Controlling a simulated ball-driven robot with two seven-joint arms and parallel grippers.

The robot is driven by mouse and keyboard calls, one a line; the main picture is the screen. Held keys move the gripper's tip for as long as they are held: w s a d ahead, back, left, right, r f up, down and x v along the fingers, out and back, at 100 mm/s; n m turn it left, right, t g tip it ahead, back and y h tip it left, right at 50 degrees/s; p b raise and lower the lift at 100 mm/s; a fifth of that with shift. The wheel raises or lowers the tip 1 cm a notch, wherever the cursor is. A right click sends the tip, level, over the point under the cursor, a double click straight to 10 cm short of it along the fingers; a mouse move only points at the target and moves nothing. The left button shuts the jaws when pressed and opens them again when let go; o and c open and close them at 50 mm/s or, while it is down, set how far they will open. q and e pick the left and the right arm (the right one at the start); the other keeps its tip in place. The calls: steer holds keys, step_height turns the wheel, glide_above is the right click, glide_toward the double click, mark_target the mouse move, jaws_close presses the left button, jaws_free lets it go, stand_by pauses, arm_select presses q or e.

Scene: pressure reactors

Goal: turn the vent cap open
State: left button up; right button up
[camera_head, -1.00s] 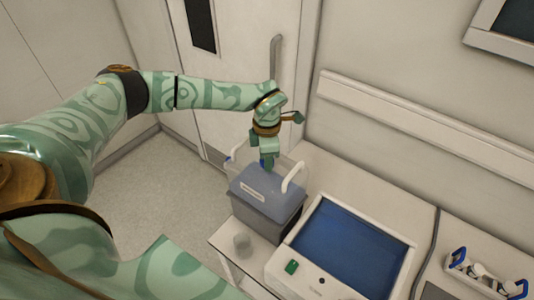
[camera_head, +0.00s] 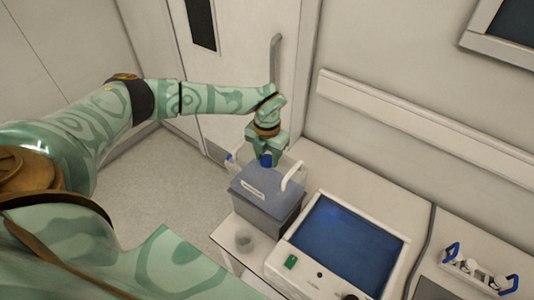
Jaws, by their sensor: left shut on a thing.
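The vent cap (camera_head: 266,160) is a small blue knob on top of a grey box (camera_head: 265,205) with a blue-grey lid and white handles. My left gripper (camera_head: 266,153) points down over the lid and is shut on the vent cap. Its fingers cover part of the cap, so how far the cap is turned cannot be told. My right gripper is not in view.
A device with a dark blue screen (camera_head: 346,245) and a green switch stands right of the box. A rack with blue handles (camera_head: 478,272) is at the far right.

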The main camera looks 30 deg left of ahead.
mark_target(267, 159)
arm_select(q)
steer(key=shift+n, duration=1.1)
steer(key=shift+p, duration=0.3)
steer(key=o, duration=1)
step_height(267, 159, up, 16)
steer(key=shift+r+b, duration=0.2)
steer(key=shift+b, duration=0.8)
steer(key=shift+f, duration=0.1)
